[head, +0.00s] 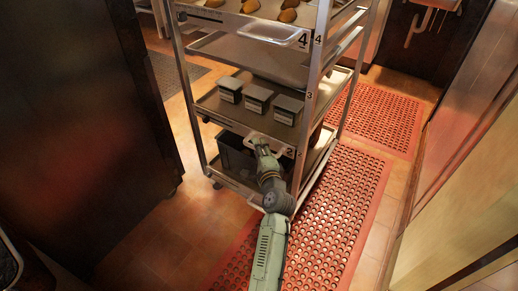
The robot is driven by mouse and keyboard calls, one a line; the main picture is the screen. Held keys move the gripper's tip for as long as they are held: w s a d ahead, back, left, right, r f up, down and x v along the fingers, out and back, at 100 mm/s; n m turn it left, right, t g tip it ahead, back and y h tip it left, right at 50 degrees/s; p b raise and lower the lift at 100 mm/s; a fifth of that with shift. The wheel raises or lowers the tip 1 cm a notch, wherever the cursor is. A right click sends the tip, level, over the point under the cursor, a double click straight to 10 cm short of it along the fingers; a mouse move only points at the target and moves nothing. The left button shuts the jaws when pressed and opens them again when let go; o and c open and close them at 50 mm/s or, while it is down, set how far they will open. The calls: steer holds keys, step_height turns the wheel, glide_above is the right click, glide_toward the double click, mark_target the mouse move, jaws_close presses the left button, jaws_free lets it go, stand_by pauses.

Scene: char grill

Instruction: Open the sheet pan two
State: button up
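Sheet pan two (218,117) is the shelf of the metal rack with a "2" marked at its front right. Three small lidded metal containers stand on it. My gripper (257,141) is at the pan's front edge, left of the "2", where a light handle-like bar shows. The gripper overlaps this bar. It is too small to tell whether the fingers are closed around it. The pan appears to sit inside the rack.
Above is sheet pan four (228,19), with brown food pieces and a front handle. A dark bin (232,154) stands on the lowest shelf (232,184). Red perforated mats (345,190) cover the floor at right. A dark cabinet (75,120) stands at left.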

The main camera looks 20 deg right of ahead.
steer(key=shift+w, duration=0.1)
steer(key=shift+c, duration=0.5)
jaws_close()
stand_by(0.4)
